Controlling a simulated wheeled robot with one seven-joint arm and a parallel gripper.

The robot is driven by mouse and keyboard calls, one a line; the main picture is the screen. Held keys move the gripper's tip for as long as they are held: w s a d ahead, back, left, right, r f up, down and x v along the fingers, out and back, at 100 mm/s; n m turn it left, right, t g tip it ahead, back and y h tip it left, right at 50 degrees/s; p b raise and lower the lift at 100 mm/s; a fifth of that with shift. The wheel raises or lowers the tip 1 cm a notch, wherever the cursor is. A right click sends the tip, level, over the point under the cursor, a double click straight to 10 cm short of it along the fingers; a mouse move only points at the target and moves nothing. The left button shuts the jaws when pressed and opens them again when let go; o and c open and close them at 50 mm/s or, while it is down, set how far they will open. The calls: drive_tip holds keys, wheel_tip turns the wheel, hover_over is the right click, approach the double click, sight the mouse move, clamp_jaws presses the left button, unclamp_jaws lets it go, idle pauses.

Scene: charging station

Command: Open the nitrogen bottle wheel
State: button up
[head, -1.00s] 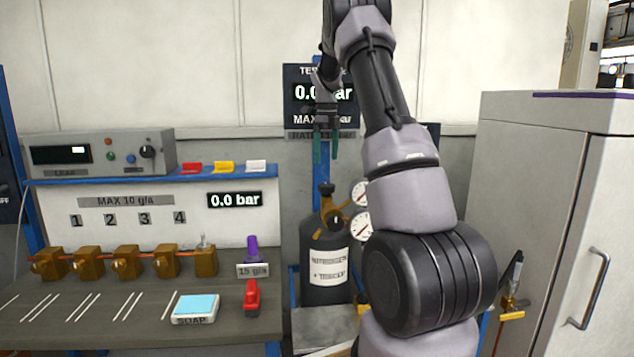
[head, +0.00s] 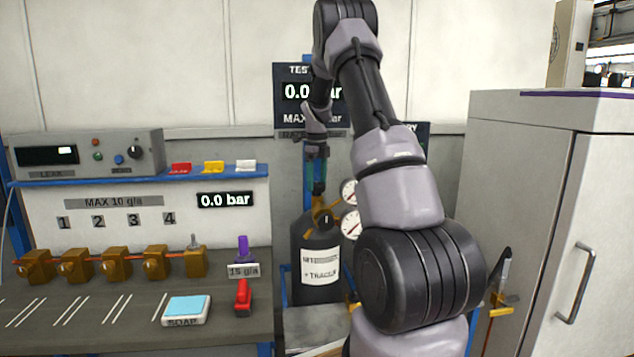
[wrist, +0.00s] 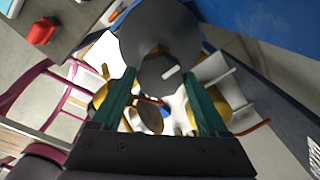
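The dark nitrogen bottle (head: 312,252) with a white label stands upright behind my arm in the head view. In the wrist view, the bottle (wrist: 150,28) is a large grey round shape. The wheel (wrist: 157,74), a smaller dark grey disc with a white mark, lies ahead of the space between the green fingertips. My gripper (wrist: 165,80) is open, its fingers well apart, with nothing held. I cannot tell whether the fingertips reach down beside the wheel.
Two white gauges (head: 351,208) sit right of the bottle neck, close to my arm. A workbench (head: 90,318) with brass valves and a red-handled item (head: 243,297) is at left. A grey cabinet (head: 510,200) stands at right. A display panel (head: 290,95) is behind my gripper.

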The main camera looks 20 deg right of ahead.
drive_tip(key=c, duration=0.8)
drive_tip(key=shift+n, duration=0.4)
drive_tip(key=n, duration=0.3)
drive_tip(key=shift+n, duration=0.3)
drive_tip(key=n, duration=0.4)
drive_tip(key=shift+n, duration=0.3)
drive_tip(key=n, duration=0.4)
drive_tip(key=shift+n, duration=0.3)
drive_tip(key=shift+r+n, duration=0.1)
drive_tip(key=shift+n, duration=2)
drive_tip(key=shift+w, duration=0.1)
drive_tip(key=o, duration=1.3)
